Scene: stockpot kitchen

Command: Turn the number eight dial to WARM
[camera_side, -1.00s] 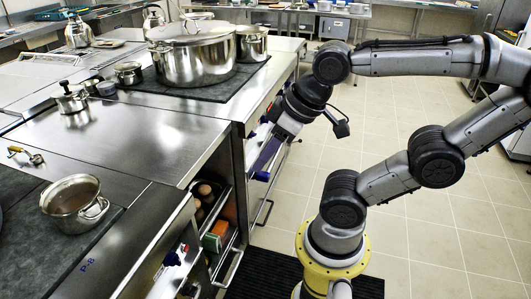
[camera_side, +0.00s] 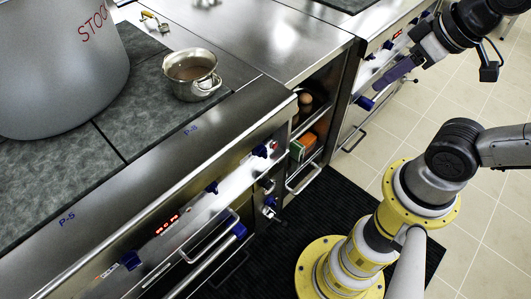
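Blue dials sit on the steel front panel of the near stove: one (camera_side: 260,150) at the right, one (camera_side: 211,187) in the middle and one (camera_side: 131,260) at the left. A small blue label (camera_side: 191,130) on the stove's top edge looks like P-8, but is hard to read. I cannot read the dials' numbers or settings, nor find the WARM mark. My gripper (camera_side: 388,80), with purple fingers, is at the upper right, in front of the farther counter's control panel and well away from these dials. Whether its fingers are open is unclear.
A large stockpot (camera_side: 62,75) and a small pot (camera_side: 190,75) stand on the near stove. A red display (camera_side: 167,224) and rail handles (camera_side: 205,260) are on its front. An open shelf (camera_side: 305,125) separates the counters. A dark mat (camera_side: 300,222) covers the floor.

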